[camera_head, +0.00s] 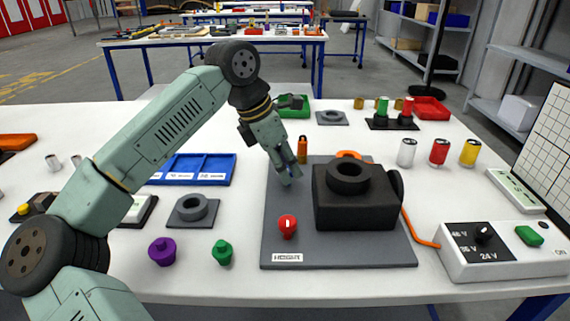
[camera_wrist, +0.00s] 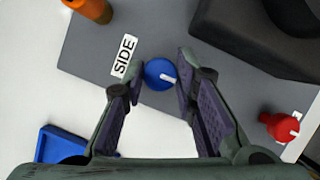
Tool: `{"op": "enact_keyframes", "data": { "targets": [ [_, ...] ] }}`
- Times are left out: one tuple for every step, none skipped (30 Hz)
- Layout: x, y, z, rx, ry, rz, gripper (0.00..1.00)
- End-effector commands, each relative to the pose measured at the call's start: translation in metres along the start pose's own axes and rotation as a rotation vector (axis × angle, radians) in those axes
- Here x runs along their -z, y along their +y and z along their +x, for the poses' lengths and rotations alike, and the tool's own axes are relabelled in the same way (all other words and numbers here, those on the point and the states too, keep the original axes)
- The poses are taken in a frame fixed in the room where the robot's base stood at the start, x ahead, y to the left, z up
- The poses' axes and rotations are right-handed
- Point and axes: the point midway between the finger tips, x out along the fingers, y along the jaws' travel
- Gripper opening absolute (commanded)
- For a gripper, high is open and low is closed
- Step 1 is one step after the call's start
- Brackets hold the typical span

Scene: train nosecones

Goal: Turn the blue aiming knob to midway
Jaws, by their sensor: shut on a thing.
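The blue aiming knob (camera_wrist: 155,70) sits on the dark grey plate (camera_head: 290,203) next to a label reading "SIDE" (camera_wrist: 124,56). It carries a white pointer mark, which points to the right and slightly down in the wrist view. My gripper (camera_head: 286,176) reaches down onto the plate's left part. In the wrist view my gripper (camera_wrist: 163,75) has one fingertip on each side of the knob and is shut on it. In the head view the fingers mostly hide the knob.
A black block with a ring on top (camera_head: 355,208) stands right of my gripper. A red knob (camera_head: 287,227) is on the plate's front part. An orange cylinder (camera_head: 302,150) stands close behind. A blue tray (camera_head: 194,176) lies left. A control box (camera_head: 500,250) is at far right.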

Motion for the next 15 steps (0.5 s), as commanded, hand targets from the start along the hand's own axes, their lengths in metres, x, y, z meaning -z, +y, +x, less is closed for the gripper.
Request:
{"op": "enact_keyframes", "data": {
  "targets": [
    [-0.0006, -0.0003, 0.0, 0.002, -0.001, 0.004, 0.0],
    [-0.0006, -0.0003, 0.0001, 0.002, 0.0, 0.005, 0.0],
    [-0.0006, -0.0003, 0.0001, 0.003, 0.0, 0.006, 0.0],
    [-0.0006, -0.0003, 0.0001, 0.003, 0.0, 0.006, 0.0],
    [-0.0006, -0.0003, 0.0001, 0.003, 0.0, 0.006, 0.0],
    [-0.0006, -0.0003, 0.0002, 0.003, 0.0, 0.006, 0.0],
    [-0.0006, -0.0003, 0.0002, 0.003, 0.0, 0.006, 0.0],
    [-0.0005, -0.0003, 0.0002, 0.003, 0.0, 0.006, 0.0],
    [-0.0005, -0.0003, 0.0002, 0.003, 0.0, 0.006, 0.0],
    [-0.0005, -0.0003, 0.0002, 0.003, 0.0, 0.005, 0.0],
    [-0.0005, -0.0003, 0.0002, 0.003, 0.0, 0.005, 0.0],
    [-0.0005, -0.0003, 0.0002, 0.003, 0.0, 0.005, 0.0],
    [-0.0005, -0.0003, 0.0002, 0.003, 0.0, 0.005, 0.28],
    [-0.0005, -0.0003, 0.0002, 0.003, 0.0, 0.005, 0.3],
    [-0.0005, -0.0003, 0.0002, 0.003, 0.0, 0.005, 0.33]
  ]
}}
